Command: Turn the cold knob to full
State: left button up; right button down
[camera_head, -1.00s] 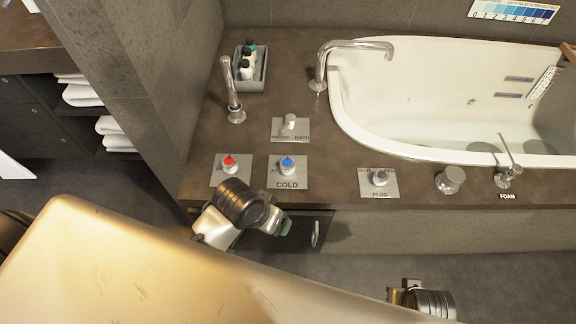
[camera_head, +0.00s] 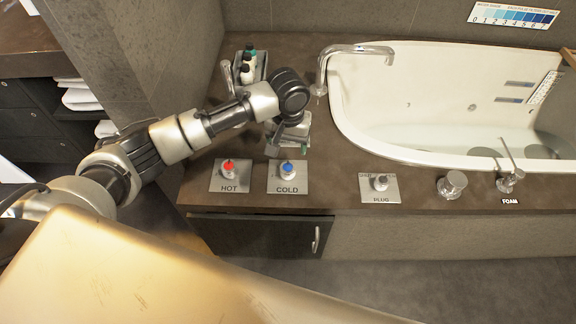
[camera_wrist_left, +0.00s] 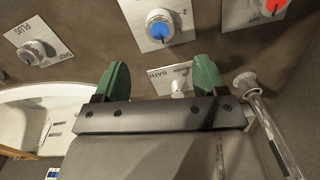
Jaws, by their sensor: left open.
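The cold knob (camera_head: 288,170) has a blue cap and sits on a square metal plate marked COLD near the counter's front edge. In the left wrist view, the cold knob (camera_wrist_left: 159,28) is at the top, beyond the fingertips and apart from them. My left gripper (camera_head: 288,144) is above the counter, just behind the cold plate in the head view, pointing down. In the left wrist view its green fingers (camera_wrist_left: 160,78) are spread with nothing gripped. The knob's exact turn angle is too small to read. My right gripper is out of view.
The hot knob (camera_head: 229,168) with a red cap is left of the cold one. A shower/bath knob (camera_wrist_left: 178,86) shows between the fingers in the wrist view. A plug knob (camera_head: 380,183), spout (camera_head: 350,50) and bathtub (camera_head: 400,130) are to the right.

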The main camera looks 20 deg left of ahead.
aim_at(288, 166)
pick_arm(q)
notch_tip(288, 166, down, 9)
jog(key=shift+f+b, duration=0.2)
jog(key=shift+b, duration=0.9)
jog(key=shift+f, duration=0.65)
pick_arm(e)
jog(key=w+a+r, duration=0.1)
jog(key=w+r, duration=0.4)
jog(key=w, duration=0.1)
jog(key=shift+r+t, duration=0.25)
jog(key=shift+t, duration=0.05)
pick_arm(q)
jog(key=c, duration=0.9)
